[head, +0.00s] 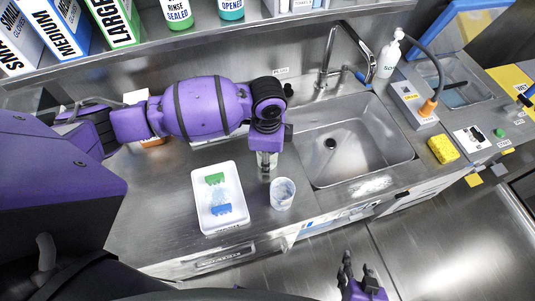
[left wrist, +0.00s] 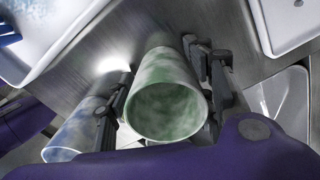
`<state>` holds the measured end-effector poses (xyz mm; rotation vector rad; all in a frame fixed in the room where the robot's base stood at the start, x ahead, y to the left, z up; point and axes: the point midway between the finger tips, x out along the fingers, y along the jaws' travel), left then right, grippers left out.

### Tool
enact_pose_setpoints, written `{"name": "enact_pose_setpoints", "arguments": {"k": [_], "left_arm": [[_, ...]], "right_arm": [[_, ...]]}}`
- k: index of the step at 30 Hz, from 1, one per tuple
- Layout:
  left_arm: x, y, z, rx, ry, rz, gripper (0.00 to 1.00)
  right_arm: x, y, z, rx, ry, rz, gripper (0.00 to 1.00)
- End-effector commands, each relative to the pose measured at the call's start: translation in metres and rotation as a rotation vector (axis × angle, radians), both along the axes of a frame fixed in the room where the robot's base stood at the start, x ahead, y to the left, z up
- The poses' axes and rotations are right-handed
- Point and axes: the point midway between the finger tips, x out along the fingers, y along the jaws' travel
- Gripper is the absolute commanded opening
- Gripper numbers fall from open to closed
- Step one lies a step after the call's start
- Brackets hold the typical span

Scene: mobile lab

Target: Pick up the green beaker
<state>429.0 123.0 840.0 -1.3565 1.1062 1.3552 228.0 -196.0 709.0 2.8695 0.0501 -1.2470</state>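The green beaker (left wrist: 168,98), a cloudy green-tinted cylinder, stands between the two fingers of my left gripper (left wrist: 160,75) in the left wrist view, with its open mouth toward the camera. The fingers are spread on either side of it, and a narrow gap shows at the left finger. In the head view my left gripper (head: 267,163) points down at the counter, left of the sink, and mostly hides the green beaker. My right gripper (head: 358,283) is low in the head view, empty, with its fingers apart, over the floor in front of the counter.
A blue-tinted beaker (head: 283,194) stands close beside; it also shows in the left wrist view (left wrist: 82,128). A white tray (head: 201,208) with green and blue pieces lies to the left. The sink (head: 345,150) and faucet are right. A shelf (head: 160,53) runs behind.

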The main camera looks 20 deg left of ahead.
Motion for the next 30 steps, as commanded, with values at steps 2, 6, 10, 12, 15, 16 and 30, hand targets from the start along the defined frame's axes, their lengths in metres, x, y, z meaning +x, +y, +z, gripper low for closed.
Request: {"name": "enact_pose_setpoints", "arguments": {"k": [2,6,10,12,15,16,30], "left_arm": [[0.0,0.0,0.0,0.0,0.0,0.0,0.35],[0.0,0.0,0.0,0.0,0.0,0.0,0.16],[0.0,0.0,0.0,0.0,0.0,0.0,0.13],[0.0,0.0,0.0,0.0,0.0,0.0,0.13],[0.0,0.0,0.002,0.0,0.0,0.0,0.13],[0.0,0.0,0.003,0.0,-0.001,0.0,0.13],[-0.028,0.014,0.072,0.0,-0.007,-0.002,0.13]], "right_arm": [[0.0,0.0,0.0,0.0,0.0,0.0,0.4],[0.0,0.0,0.0,0.0,0.0,0.0,0.4],[0.0,0.0,0.0,-0.001,0.0,0.001,0.4],[0.0,0.0,0.0,-0.001,0.0,0.001,0.4],[0.0,0.0,0.0,-0.001,0.0,0.001,0.4],[0.0,0.0,0.0,-0.001,0.0,0.001,0.4],[0.01,0.002,0.012,0.003,-0.022,0.002,0.4]]}}
